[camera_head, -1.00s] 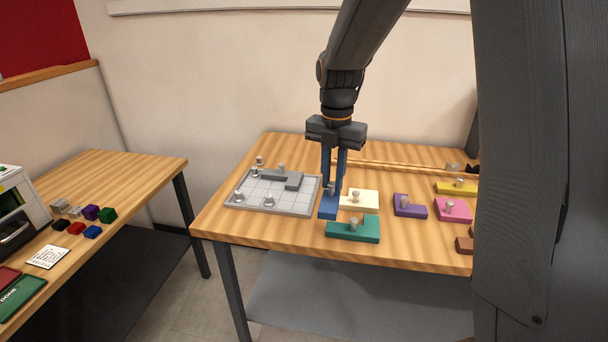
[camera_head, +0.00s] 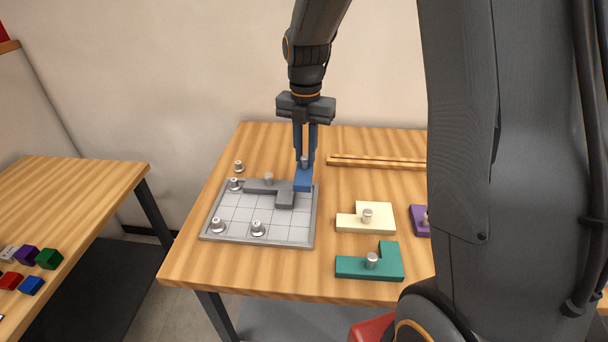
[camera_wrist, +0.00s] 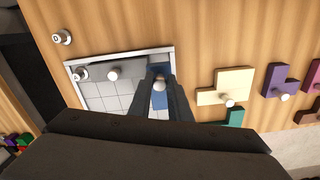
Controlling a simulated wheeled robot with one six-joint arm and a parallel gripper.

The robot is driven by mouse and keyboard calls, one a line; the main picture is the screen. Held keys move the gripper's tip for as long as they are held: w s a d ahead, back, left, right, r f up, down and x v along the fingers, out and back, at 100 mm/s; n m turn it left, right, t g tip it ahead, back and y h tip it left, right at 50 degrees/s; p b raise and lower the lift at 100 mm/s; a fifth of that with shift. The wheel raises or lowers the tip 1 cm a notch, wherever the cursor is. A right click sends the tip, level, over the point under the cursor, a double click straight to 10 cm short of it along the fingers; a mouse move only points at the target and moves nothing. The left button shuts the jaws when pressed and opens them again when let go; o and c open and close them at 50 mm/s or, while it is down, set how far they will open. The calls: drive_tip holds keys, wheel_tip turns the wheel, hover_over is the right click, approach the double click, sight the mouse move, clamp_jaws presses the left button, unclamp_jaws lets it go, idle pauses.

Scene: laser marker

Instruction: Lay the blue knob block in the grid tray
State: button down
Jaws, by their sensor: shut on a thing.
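The blue knob block (camera_head: 303,181) is at the far right corner of the grid tray (camera_head: 245,237). My gripper (camera_head: 305,158) is shut on its knob from above. In the wrist view the blue block (camera_wrist: 159,98) shows between my fingers, with its pale knob in their grip. I cannot tell whether the block touches the tray floor. A grey block (camera_head: 285,198) with a knob lies in the tray along its far side, just left of the blue block. Several round knob-like pieces (camera_head: 257,228) stand on the tray's cells and edge.
A cream block (camera_head: 380,213) and a teal block (camera_head: 362,266) lie right of the tray, with a purple block (camera_head: 420,220) beyond. A wooden strip (camera_head: 375,162) lies at the back. Small coloured cubes (camera_head: 48,258) sit on the left table. Bare wood separates tray and blocks.

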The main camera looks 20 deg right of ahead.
sight(305, 167)
drive_tip(key=shift+f+p, duration=0.7)
drive_tip(key=shift+f, duration=2.55)
drive_tip(key=shift+f, duration=0.1)
drive_tip(key=c, duration=1.6)
unclamp_jaws()
drive_tip(key=shift+c, duration=0.2)
